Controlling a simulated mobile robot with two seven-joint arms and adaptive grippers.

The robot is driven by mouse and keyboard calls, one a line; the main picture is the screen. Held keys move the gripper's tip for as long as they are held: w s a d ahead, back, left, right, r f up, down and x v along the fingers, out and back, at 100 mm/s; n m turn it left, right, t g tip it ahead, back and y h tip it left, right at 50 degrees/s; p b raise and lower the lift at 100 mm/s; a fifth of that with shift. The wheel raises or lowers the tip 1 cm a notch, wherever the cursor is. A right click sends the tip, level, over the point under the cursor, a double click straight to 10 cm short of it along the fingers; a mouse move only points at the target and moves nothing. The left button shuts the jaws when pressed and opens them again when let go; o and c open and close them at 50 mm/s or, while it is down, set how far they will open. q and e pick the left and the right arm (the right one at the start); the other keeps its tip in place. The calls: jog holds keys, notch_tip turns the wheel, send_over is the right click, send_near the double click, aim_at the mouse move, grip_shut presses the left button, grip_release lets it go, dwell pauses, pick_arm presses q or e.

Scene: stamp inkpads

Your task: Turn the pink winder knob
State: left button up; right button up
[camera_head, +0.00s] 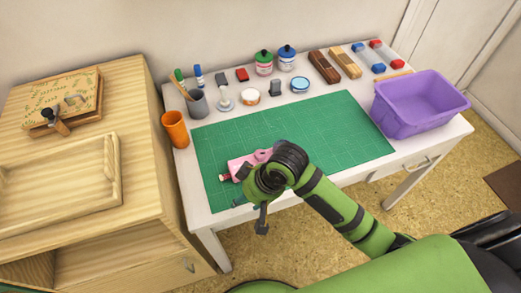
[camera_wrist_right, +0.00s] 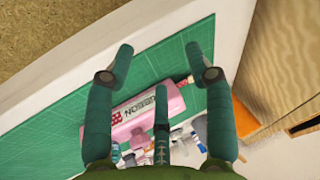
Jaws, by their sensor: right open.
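A pink device (camera_head: 238,167) lies on the green cutting mat (camera_head: 225,143), partly hidden by my right arm and gripper in the head view. In the right wrist view the pink device (camera_wrist_right: 146,112) lies below my fingers, with printed lettering on its side. A small reddish tip (camera_head: 224,177) sticks out at its left end, and it shows in the wrist view as a red tip (camera_wrist_right: 187,80). I cannot tell whether this is the winder knob. My right gripper (camera_head: 250,207) is open and empty above the mat's front-left part, apart from the device.
A purple bin (camera_head: 420,101) stands at the right. Bottles, inkpads and stamps line the back. A wooden cabinet (camera_head: 90,215) adjoins the left. The mat's middle is clear.

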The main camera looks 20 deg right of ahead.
aim_at(261, 153)
jog(key=shift+m+g+h, duration=0.4)
jog(key=shift+g, duration=0.3)
jog(key=w+r, duration=0.2)
jog(key=w, duration=0.1)
jog(key=w+d+r, duration=0.1)
jog(key=w, duration=0.1)
jog(key=shift+w, duration=0.2)
jog(key=w+d+r+m, duration=0.1)
jog(key=d+r, duration=0.1)
jog(key=w+d+r+m+h, duration=0.1)
jog(key=w+d+r, duration=0.1)
jog(key=w+d+r+m+g+h, duration=0.1)
jog(key=w+d+r, duration=0.1)
jog(key=shift+w+d+r, duration=0.1)
jog(key=shift+w+d, duration=0.15)
jog(key=shift+d, duration=0.15)
jog(key=shift+a+f, duration=0.2)
jog(key=shift+f, duration=1.55)
jog(key=shift+a+f, duration=0.15)
jog(key=shift+f, duration=1.55)
grip_shut()
